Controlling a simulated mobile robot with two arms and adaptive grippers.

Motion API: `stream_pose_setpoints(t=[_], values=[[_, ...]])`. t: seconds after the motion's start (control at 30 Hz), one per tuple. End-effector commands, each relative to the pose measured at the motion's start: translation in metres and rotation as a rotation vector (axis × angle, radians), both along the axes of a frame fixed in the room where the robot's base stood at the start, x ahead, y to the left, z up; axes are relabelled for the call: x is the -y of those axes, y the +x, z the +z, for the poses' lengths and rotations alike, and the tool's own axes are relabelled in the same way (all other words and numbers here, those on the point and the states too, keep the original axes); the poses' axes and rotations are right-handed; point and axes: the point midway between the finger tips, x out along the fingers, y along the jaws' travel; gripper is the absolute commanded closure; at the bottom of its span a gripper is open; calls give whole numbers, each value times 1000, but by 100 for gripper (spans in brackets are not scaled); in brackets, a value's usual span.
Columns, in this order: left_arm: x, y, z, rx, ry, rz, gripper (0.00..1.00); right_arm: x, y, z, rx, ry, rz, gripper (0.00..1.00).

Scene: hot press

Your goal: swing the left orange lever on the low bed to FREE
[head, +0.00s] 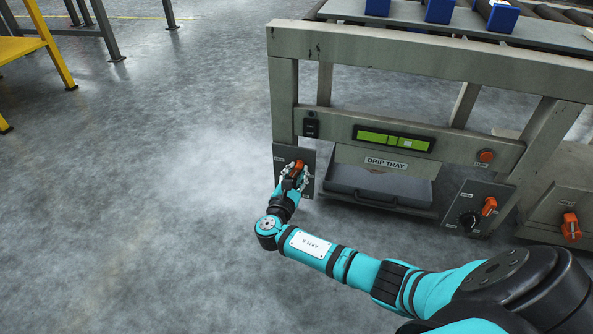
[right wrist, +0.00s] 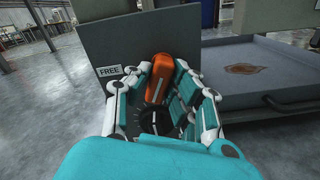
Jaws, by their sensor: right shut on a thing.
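The left orange lever (head: 299,166) sits on a grey plate (head: 280,158) at the left leg of the low bed (head: 400,55). My right gripper (head: 294,174) is shut on this lever. In the right wrist view the orange lever (right wrist: 158,75) stands nearly upright between the fingers of my right gripper (right wrist: 160,95), above a dark round dial (right wrist: 155,120). A FREE label (right wrist: 110,71) is on the plate to the left of the lever. The fingers hide part of the lever and dial. My left gripper is not in view.
The drip tray (head: 375,197) is right of the plate. An orange button (head: 486,156) is beside the green display (head: 392,139).

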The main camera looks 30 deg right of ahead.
Motion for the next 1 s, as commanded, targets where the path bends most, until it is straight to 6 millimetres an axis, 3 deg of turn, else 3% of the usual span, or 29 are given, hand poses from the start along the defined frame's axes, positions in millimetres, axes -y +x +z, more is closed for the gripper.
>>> stream_pose_setpoints(t=[0.37,1.0], values=[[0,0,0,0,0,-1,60,2,4,5,279,231,-3,100],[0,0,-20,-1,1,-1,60,2,6,9,716,602,-1,100]])
